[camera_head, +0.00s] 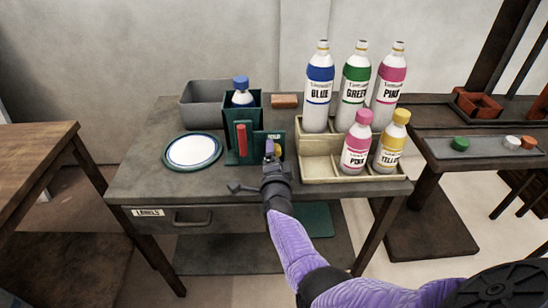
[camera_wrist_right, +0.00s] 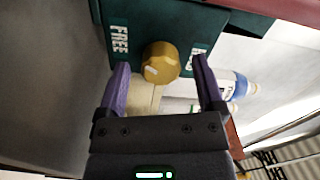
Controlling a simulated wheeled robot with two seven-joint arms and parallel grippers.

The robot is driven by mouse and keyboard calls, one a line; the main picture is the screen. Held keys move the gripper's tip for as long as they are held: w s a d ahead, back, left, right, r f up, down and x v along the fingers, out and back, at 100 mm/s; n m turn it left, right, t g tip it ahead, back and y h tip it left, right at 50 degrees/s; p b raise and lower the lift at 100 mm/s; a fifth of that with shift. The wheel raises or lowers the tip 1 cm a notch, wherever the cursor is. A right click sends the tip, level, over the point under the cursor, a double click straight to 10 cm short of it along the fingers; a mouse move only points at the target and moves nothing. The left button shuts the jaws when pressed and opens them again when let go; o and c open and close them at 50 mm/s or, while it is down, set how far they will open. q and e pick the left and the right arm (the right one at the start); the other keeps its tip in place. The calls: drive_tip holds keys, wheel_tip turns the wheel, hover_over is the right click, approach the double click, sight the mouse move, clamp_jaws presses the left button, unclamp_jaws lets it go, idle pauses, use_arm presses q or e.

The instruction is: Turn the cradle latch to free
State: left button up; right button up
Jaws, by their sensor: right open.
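The green cradle (camera_head: 230,125) stands on the table and holds a white bottle with a blue cap (camera_head: 241,92). Its latch is a round yellow knob (camera_wrist_right: 160,62) on a green plate (camera_wrist_right: 185,18) in the wrist view. A pale mark on the knob points toward the lower left. The word FREE (camera_wrist_right: 120,40) is left of the knob; another label on the right is partly hidden by a finger. My right gripper (camera_wrist_right: 162,82) is open, its purple fingers apart on either side of the knob. It also shows in front of the cradle (camera_head: 270,150). My left gripper is out of view.
A red handle (camera_head: 242,139) stands on the cradle front. A white plate (camera_head: 192,150) lies left and a grey bin (camera_head: 207,103) behind. A beige stepped rack (camera_head: 318,165) with several labelled bottles stands close on the right. The table's front left is clear.

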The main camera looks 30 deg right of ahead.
drive_tip(key=shift+s+a+r+p, duration=0.15)
drive_tip(key=shift+s+a+p, duration=0.05)
drive_tip(key=shift+s+p, duration=0.1)
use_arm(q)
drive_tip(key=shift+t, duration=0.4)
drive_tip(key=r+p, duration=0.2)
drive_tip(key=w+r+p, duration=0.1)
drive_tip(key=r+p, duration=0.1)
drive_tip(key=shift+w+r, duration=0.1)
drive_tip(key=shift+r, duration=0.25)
use_arm(e)
drive_tip(key=v, duration=0.9)
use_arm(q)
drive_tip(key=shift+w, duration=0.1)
use_arm(e)
drive_tip(key=shift+s+a+f, duration=0.15)
drive_tip(key=shift+f, duration=0.05)
